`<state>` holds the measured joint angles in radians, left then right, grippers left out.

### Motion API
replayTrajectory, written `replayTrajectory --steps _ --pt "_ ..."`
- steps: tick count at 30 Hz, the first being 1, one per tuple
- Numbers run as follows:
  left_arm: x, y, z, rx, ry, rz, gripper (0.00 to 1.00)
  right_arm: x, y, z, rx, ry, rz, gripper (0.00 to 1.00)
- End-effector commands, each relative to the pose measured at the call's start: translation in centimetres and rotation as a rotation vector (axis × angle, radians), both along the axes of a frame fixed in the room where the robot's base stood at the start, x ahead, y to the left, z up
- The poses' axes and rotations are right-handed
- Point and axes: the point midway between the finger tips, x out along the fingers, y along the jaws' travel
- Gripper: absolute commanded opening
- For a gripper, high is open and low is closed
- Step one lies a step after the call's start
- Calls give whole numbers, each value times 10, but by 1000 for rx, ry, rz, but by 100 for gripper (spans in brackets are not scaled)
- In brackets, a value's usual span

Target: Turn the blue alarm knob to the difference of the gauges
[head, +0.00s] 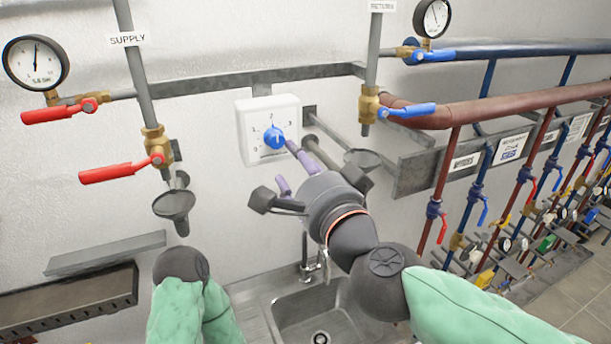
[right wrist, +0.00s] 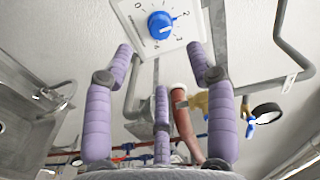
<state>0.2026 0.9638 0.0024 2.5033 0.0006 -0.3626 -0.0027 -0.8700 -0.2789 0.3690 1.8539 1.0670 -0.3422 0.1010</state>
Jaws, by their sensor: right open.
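The blue alarm knob (head: 274,138) sits on a white dial plate (head: 284,113) on the wall. Its pale mark points up, near the 2. The knob also shows at the top of the right wrist view (right wrist: 160,25). The supply gauge (head: 35,62) is at the upper left, needle almost straight up. The return gauge (head: 434,18) is at the upper right, needle tilted up-left. Their scales are too small to read. My right gripper (head: 287,166) is open and empty, just below and right of the knob; its spread purple fingers (right wrist: 160,62) seem clear of it. My left gripper is not visible.
Red-handled valves (head: 112,173) are on the left, a blue-handled valve (head: 407,110) right of the dial. Drain funnels (head: 174,204) stick out from the wall. A sink (head: 305,305) lies below. A pipe rack (head: 525,95) fills the right.

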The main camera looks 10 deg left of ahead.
Motion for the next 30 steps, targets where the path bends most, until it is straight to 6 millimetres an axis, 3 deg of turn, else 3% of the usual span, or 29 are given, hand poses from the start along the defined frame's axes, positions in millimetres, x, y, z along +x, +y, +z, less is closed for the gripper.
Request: replayTrajectory --steps 7,20,23,25,30 --pt "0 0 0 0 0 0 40 -21 -14 0 0 0 0 56" --pt "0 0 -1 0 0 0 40 -21 -15 -5 -8 3 -2 56" --pt "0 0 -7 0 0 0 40 -9 -14 -28 -48 14 -16 56" --pt "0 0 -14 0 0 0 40 5 -14 -59 -102 28 -31 56" --pt "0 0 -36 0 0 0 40 47 -22 -160 -277 80 -66 56"
